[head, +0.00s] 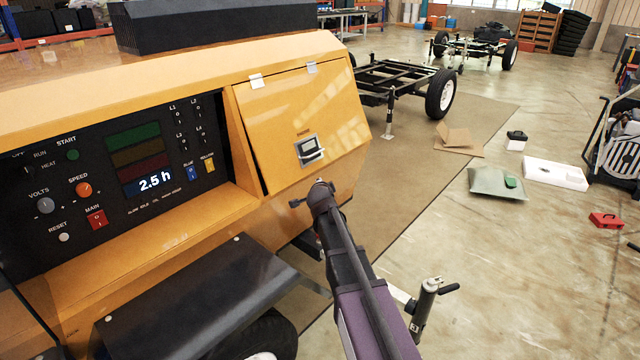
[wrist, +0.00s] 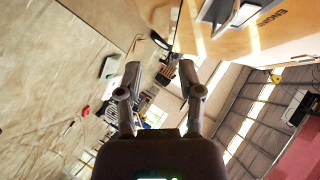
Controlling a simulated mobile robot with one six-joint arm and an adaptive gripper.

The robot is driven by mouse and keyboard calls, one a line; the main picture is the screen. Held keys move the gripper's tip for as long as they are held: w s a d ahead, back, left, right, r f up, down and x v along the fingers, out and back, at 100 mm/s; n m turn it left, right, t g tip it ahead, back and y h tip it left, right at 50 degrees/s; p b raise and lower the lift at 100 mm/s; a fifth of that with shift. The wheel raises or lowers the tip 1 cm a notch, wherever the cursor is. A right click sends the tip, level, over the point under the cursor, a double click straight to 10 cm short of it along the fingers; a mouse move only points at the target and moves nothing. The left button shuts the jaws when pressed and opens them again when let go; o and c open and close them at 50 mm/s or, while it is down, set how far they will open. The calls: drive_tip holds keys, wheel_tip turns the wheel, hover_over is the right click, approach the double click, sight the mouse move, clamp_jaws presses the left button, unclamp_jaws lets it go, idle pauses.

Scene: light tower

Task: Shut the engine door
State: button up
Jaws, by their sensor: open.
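The engine door (head: 285,115) is a yellow panel with two hinges along its top edge and a latch (head: 309,150) near its lower middle. A dark gap shows along its left edge, so it looks slightly ajar at the bottom. The door with its ENGINE lettering also shows at the top right of the wrist view (wrist: 255,32), with part of the latch (wrist: 222,10). My gripper (head: 309,193) is just below the latch, near the door's lower edge. Its fingers are apart and empty in the wrist view (wrist: 160,75). I cannot tell whether it touches the door.
The control panel (head: 125,165) with switches and a display lies left of the door. A black fender (head: 190,300) juts out below. A jack post (head: 424,305) stands right of my arm. Bare trailer frames (head: 400,80) stand behind. A bag (head: 497,182) and boxes lie on the floor.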

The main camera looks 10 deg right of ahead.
drive_tip(key=s+a+f+n+g+y, duration=0.1)
drive_tip(key=s+f+n+g, duration=0.2)
drive_tip(key=s, duration=0.8)
drive_tip(key=s+a+f+n+g+y, duration=0.1)
drive_tip(key=s+f+n+g, duration=0.3)
drive_tip(key=s+n, duration=0.3)
drive_tip(key=s+a+f+n+g+y, duration=0.1)
drive_tip(key=s+f+n+g, duration=0.3)
drive_tip(key=s, duration=1.2)
drive_tip(key=shift+s+a+n+g, duration=0.15)
drive_tip(key=shift+a+n+g, duration=0.25)
drive_tip(key=shift+n+g, duration=0.45)
